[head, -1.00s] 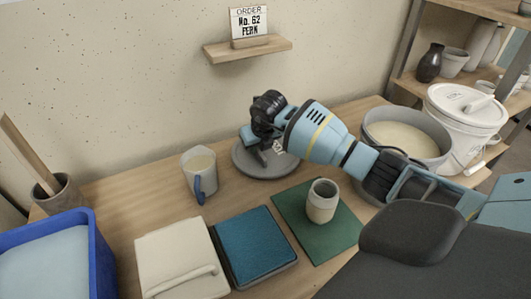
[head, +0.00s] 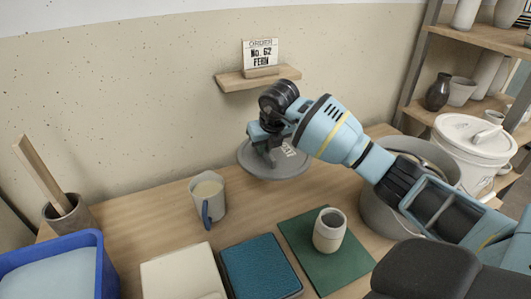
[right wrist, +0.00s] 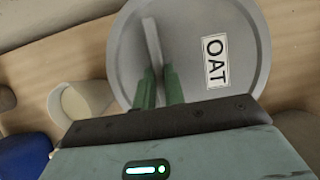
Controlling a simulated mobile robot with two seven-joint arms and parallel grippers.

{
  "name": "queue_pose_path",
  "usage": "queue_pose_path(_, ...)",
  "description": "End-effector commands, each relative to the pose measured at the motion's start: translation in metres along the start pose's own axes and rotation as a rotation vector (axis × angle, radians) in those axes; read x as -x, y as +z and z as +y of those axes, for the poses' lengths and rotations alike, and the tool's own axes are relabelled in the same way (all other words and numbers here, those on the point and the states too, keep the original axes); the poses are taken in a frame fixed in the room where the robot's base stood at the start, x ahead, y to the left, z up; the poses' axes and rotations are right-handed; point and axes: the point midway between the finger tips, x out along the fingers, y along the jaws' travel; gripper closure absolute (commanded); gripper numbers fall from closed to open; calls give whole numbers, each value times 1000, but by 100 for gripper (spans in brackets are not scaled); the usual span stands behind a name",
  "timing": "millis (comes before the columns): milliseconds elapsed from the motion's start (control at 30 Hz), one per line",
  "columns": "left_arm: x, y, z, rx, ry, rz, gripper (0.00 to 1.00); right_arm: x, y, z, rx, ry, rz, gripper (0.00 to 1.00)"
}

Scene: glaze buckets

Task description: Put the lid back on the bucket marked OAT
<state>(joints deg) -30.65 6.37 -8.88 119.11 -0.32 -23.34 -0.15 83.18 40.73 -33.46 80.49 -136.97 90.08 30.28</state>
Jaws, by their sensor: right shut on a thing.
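A round grey lid (head: 296,165) marked OAT hangs from my right gripper (head: 267,150), in front of the wall. In the right wrist view, the lid (right wrist: 240,35) fills the upper middle with its OAT label facing up. The green fingers of my right gripper (right wrist: 159,82) are shut on its bar handle. The lid is a little above the table. A grey open bucket (head: 374,212) of cream glaze stands to the right, partly behind my right arm. I see no marking on it. My left gripper is out of view.
A grey mug (head: 208,198) stands left of the lid. A beige cup (head: 329,232) stands on a green mat (head: 300,232). A blue book-like block (head: 260,268) and a blue tub (head: 98,262) lie nearer. A white lidded bucket (head: 470,150) stands at right.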

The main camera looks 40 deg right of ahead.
Motion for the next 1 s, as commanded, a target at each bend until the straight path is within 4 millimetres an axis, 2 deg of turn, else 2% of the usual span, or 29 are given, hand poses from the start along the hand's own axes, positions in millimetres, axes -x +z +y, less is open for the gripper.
queue_pose_path(167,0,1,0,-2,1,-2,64,4,-2,6,52,22,0,100)
queue_pose_path(267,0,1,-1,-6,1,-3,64,13,-6,20,180,75,-2,100)
queue_pose_path(367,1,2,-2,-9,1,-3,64,27,-16,41,385,160,-4,100)
queue_pose_path(600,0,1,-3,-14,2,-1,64,64,-52,89,957,397,-1,100)
queue_pose_path(800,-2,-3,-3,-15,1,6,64,95,-90,117,1444,598,-2,100)
queue_pose_path(1000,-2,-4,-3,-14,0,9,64,126,-134,133,1962,812,1,100)
